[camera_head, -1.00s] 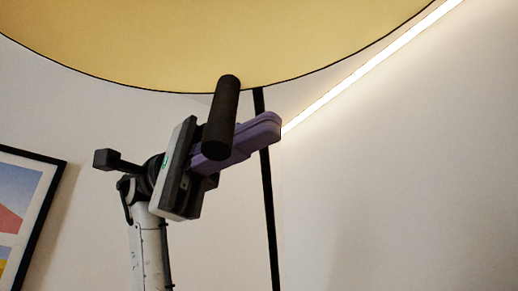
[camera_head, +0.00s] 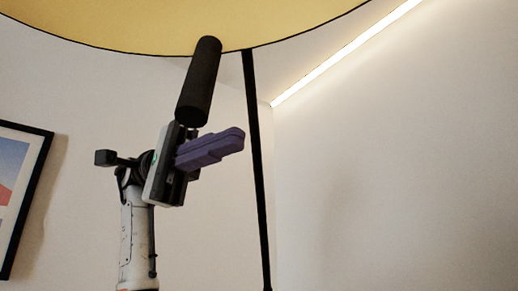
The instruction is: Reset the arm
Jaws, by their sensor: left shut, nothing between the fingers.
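My left gripper (camera_head: 236,138) has purple fingers, pressed together with nothing between them. They point right and slightly up, near the dark pole. My white left arm (camera_head: 137,235) rises from the bottom edge, left of centre, to a black wrist. A thick black cylinder (camera_head: 200,80) is just above the gripper body, its top overlapping the lamp shade in the picture. I cannot tell whether the cylinder touches the gripper. My right gripper is out of view.
A large yellow lamp shade (camera_head: 150,25) fills the upper left. A thin dark pole (camera_head: 257,170) runs down from it, just right of the fingertips. A framed picture (camera_head: 14,190) hangs at left. A light strip (camera_head: 345,52) crosses the upper right; bare wall fills the right.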

